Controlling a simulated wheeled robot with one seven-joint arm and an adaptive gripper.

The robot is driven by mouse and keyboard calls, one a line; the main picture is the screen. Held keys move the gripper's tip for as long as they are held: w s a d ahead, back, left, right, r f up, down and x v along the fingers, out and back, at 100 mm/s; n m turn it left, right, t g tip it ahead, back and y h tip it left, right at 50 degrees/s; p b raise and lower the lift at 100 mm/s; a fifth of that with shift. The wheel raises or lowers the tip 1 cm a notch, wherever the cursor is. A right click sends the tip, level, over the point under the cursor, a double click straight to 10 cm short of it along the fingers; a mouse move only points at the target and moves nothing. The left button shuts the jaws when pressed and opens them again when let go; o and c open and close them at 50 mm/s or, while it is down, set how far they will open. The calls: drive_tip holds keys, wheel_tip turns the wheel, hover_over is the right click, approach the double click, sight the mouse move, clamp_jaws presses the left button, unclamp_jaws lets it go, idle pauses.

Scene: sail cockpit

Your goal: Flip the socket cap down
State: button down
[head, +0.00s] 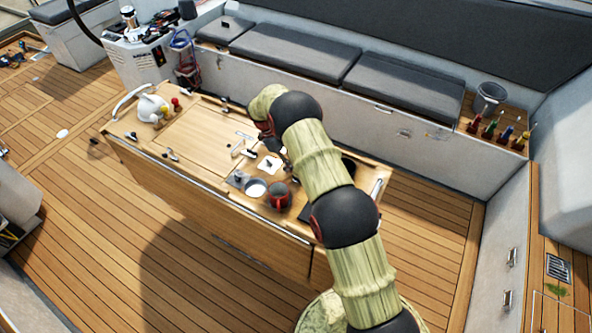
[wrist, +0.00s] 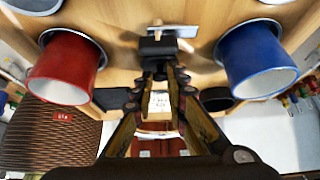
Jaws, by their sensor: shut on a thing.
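In the wrist view my gripper (wrist: 161,76) has its fingers drawn together at the tips, shut on a small dark piece (wrist: 158,47) that looks like the socket cap. A pale metal plate or bar (wrist: 173,31) lies just beyond it on the wooden table top. The fingertips hide part of the dark piece, and I cannot tell its exact tilt. In the head view a white plate with a dark fitting (head: 268,166) shows on the table beside my arm. My arm hides most of the gripper there.
A red mug (wrist: 66,68) stands left of the gripper and a blue mug (wrist: 257,62) right. The wooden table (head: 205,140) carries a white kettle (head: 149,108) at its far left end. A grey-cushioned bench (head: 295,50) runs behind. Teak floor (head: 190,245) is clear in front.

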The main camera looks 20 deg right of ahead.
drive_tip(key=shift+f, duration=0.1)
idle(0.3)
drive_tip(key=c, duration=1.7)
unclamp_jaws()
drive_tip(key=shift+c, duration=0.2)
drive_tip(key=v, duration=1.2)
